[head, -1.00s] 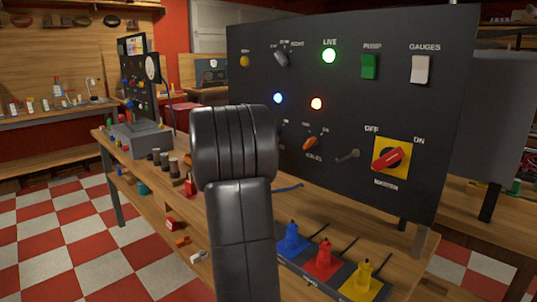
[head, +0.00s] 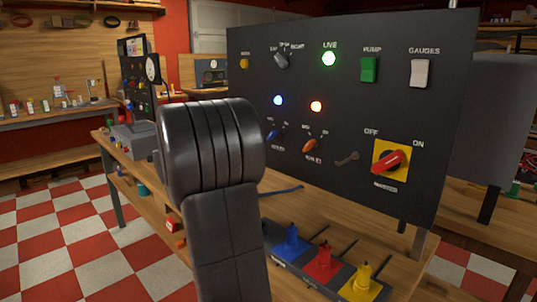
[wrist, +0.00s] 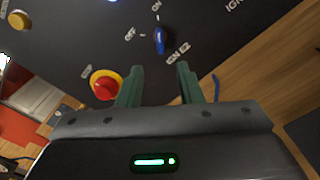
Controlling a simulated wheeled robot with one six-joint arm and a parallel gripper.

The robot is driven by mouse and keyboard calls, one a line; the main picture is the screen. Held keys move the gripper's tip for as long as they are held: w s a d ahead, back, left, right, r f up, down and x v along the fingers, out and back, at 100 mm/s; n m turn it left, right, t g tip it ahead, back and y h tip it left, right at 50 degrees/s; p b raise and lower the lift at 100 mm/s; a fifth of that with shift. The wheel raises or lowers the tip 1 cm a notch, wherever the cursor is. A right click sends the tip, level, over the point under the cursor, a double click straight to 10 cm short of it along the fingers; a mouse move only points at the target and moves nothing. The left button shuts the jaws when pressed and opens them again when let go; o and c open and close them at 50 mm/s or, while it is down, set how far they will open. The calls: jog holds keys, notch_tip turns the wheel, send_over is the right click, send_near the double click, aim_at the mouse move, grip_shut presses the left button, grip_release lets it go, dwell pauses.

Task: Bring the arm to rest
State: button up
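My arm (head: 215,200) rises in the middle of the head view, in front of the black control panel (head: 440,120). My gripper itself is hidden behind it there. In the wrist view my gripper (wrist: 158,78) has two green fingers standing apart with nothing between them. It is open and faces the panel. A blue knob (wrist: 160,38) labelled on the panel lies beyond the fingertips, apart from them; it also shows in the head view (head: 272,135) just right of my arm. A red button on a yellow ring (wrist: 104,85) is left of the left finger.
An orange knob (head: 310,146), a grey lever (head: 347,158) and a red master switch (head: 389,162) on a yellow plate are on the panel. Checkered floor is free at left.

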aim_at(269, 137)
jog(key=b+x, duration=0.1)
jog(key=x, duration=1)
jog(key=shift+f, duration=0.1)
jog(key=shift+r+n+p, duration=0.25)
jog(key=shift+n+p, duration=0.15)
jog(key=shift+p, duration=0.4)
jog(key=shift+s+a+r+p, duration=0.1)
jog(key=shift+a+p, duration=0.05)
jog(key=shift+p, duration=0.25)
jog(key=n+p, duration=0.6)
jog(key=p, duration=0.3)
jog(key=shift+n, duration=0.4)
jog(key=n+p, duration=0.4)
jog(key=p, duration=0.3)
jog(key=shift+s, duration=0.1)
jog(key=n+p, duration=0.4)
jog(key=p, duration=0.3)
jog(key=shift+s+a+f+n, duration=0.1)
jog(key=shift+s+f+n, duration=0.1)
jog(key=shift+f+n, duration=0.1)
jog(key=shift+b+v, duration=0.4)
jog(key=shift+v, duration=0.45)
jog(key=shift+s+a, duration=0.1)
jog(key=shift+s, duration=0.05)
jog(key=shift+r, duration=0.1)
